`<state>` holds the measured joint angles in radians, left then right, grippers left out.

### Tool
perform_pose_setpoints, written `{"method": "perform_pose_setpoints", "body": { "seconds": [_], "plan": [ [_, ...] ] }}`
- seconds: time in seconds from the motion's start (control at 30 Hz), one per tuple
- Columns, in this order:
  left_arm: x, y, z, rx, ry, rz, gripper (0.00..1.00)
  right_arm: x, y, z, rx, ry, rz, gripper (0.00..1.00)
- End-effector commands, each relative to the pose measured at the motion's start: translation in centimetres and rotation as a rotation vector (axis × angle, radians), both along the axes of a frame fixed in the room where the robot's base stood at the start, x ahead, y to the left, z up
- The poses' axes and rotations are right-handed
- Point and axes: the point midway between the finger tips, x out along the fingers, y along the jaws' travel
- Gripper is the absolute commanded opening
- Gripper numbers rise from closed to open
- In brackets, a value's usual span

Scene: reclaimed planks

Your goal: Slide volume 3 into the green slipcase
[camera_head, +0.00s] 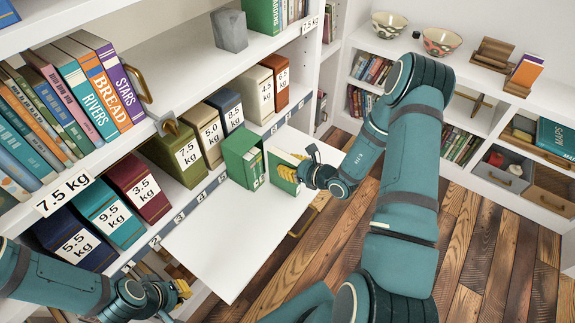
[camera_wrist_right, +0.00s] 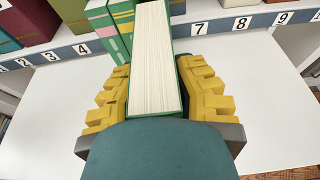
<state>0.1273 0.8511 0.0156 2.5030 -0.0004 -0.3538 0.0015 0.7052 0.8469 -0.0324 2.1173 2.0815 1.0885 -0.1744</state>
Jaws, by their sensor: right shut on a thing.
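The green slipcase (camera_head: 236,152) stands upright on the white pull-out board, with book spines showing in its open side. Green volumes with pale and yellow bands (camera_wrist_right: 122,22) show there in the right wrist view. My right gripper (camera_head: 303,172) is shut on a green book, volume 3 (camera_head: 284,170), held upright just right of the slipcase and apart from it in the head view. In the right wrist view, its cream page block (camera_wrist_right: 154,65) faces the camera between the yellow fingers; its number is hidden. My left gripper (camera_head: 178,290) is low at left, apart from the slipcase; its opening is unclear.
Weight-labelled boxes (camera_head: 180,152) line the shelf behind the board, above a numbered strip (camera_wrist_right: 228,26). The white board (camera_head: 222,240) is bare toward the front. Books fill the left shelf (camera_head: 75,95). A grey block (camera_head: 229,31) sits on the upper shelf.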

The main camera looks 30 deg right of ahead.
Motion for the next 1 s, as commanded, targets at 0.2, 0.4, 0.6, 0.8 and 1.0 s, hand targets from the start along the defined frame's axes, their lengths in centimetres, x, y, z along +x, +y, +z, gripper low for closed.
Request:
{"method": "perform_pose_setpoints", "body": {
  "seconds": [0.2, 0.4, 0.6, 0.8, 1.0],
  "plan": [
    [0.0, 0.0, 0.0, 0.000, 0.000, 0.000, 0.00, 0.0, 0.0, 0.0, -0.001, -0.001, 0.000, 0.00],
    [0.0, 0.0, -0.1, 0.000, 0.000, 0.000, 0.00, 0.4, 0.1, 0.0, 0.000, -0.002, 0.000, 0.00],
    [0.0, 0.0, -0.2, 0.000, 0.000, 0.000, 0.00, 0.8, 0.3, 0.0, 0.000, -0.002, 0.000, 0.00],
    [0.0, 0.0, -0.3, 0.000, 0.000, 0.000, 0.00, 1.2, 0.5, 0.0, 0.000, -0.001, 0.001, 0.00],
    [0.0, 0.0, -0.4, 0.000, 0.000, 0.000, 0.00, 1.6, 0.7, 0.0, 0.000, -0.001, 0.001, 0.00]
  ]
}}
